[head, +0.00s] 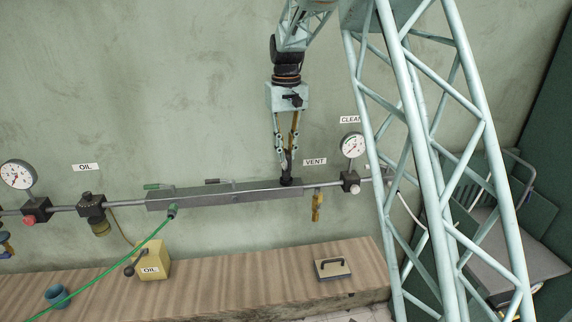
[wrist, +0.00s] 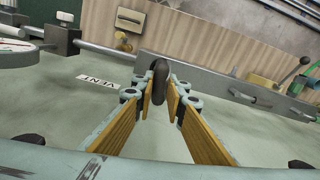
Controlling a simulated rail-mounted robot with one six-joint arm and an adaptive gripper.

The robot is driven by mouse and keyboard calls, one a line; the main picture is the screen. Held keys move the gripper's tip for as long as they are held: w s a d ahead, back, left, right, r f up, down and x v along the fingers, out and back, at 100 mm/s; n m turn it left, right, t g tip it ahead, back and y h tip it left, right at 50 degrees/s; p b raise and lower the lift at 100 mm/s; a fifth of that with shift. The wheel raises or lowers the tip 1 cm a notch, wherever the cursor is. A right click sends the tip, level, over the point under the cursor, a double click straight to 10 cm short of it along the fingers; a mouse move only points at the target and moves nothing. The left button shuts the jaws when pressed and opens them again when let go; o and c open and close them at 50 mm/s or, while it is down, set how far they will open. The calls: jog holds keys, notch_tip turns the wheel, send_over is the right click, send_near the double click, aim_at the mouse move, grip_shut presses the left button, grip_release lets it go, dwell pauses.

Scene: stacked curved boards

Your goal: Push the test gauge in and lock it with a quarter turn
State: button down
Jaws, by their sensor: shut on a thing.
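My gripper (head: 288,156) points down at the right end of the grey manifold bar (head: 225,194), just left of the VENT label (head: 315,161). Its fingers are shut on a dark rounded thing, which I take to be the test gauge (wrist: 158,82), seen edge-on between the fingertips in the wrist view. In the head view the gauge sits upright at the black port (head: 291,182) on top of the bar. The fingers hide part of it, and I cannot tell how deep it sits. The gauge's face is not visible.
A pressure gauge (head: 352,145) on a black valve block stands close to the right.

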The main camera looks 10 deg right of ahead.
jog(key=shift+m, duration=0.9)
jog(key=c, duration=2.5)
grip_release()
jog(key=shift+c, duration=0.2)
notch_tip(320, 180, up, 12)
